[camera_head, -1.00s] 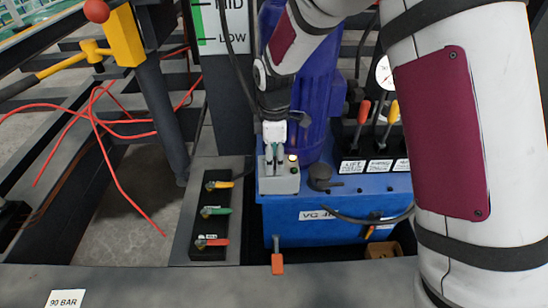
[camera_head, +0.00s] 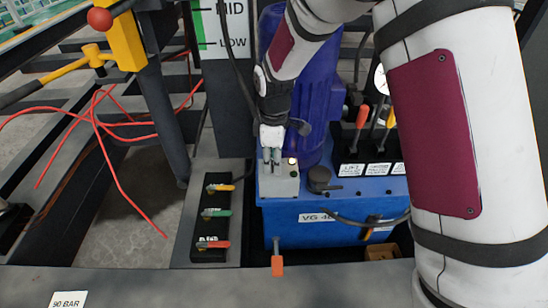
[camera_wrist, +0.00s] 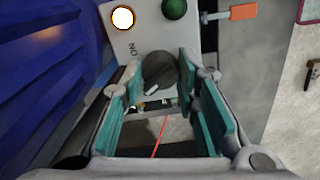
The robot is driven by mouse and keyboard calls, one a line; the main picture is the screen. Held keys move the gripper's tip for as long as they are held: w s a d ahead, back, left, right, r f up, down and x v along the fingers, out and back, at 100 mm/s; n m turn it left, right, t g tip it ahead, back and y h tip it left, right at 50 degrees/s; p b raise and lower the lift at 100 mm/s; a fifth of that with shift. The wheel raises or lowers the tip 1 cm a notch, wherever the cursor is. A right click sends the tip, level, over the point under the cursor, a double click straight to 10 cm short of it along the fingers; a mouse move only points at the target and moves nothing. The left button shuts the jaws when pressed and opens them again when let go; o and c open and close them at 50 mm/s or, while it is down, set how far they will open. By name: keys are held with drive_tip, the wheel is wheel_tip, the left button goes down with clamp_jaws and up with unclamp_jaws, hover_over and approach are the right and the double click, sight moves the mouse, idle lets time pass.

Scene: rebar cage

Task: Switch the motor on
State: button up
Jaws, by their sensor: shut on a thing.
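A light grey control box (camera_head: 284,187) stands on the blue power unit (camera_head: 300,232), in front of the blue motor (camera_head: 318,100). In the wrist view, the box (camera_wrist: 140,40) carries a dark rotary knob (camera_wrist: 160,68) with a short white mark, a glowing white lamp (camera_wrist: 122,18) and a green button (camera_wrist: 174,8). An "ON" label is printed beside the knob. My gripper (camera_head: 271,160) points down at the box from above. In the wrist view, its teal-padded fingers (camera_wrist: 163,78) are shut on the knob, one on each side. The fingers partly hide the box top.
Several levers (camera_head: 362,118) stand right of the box. A valve block (camera_head: 211,220) with coloured handles lies to its left. A hose (camera_head: 350,217) crosses the unit's front. Red cables (camera_head: 105,120) and a yellow-headed tool (camera_head: 92,58) lie at the left.

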drive_tip(key=m+p, duration=0.2)
drive_tip(key=m, duration=0.2)
drive_tip(key=shift+m, duration=0.3)
drive_tip(key=m+p, duration=0.2)
drive_tip(key=m, duration=0.1)
drive_tip(key=shift+s+m, duration=0.1)
drive_tip(key=shift+m, duration=0.3)
drive_tip(key=m+p, duration=0.1)
drive_tip(key=m, duration=0.3)
drive_tip(key=shift+a+p, duration=0.1)
drive_tip(key=shift+p, duration=0.25)
drive_tip(key=shift+m+p, duration=0.6)
drive_tip(key=shift+m, duration=1)
drive_tip(key=o, duration=1.2)
drive_tip(key=shift+c, duration=0.2)
wheel_tip(320, 180, up, 12)
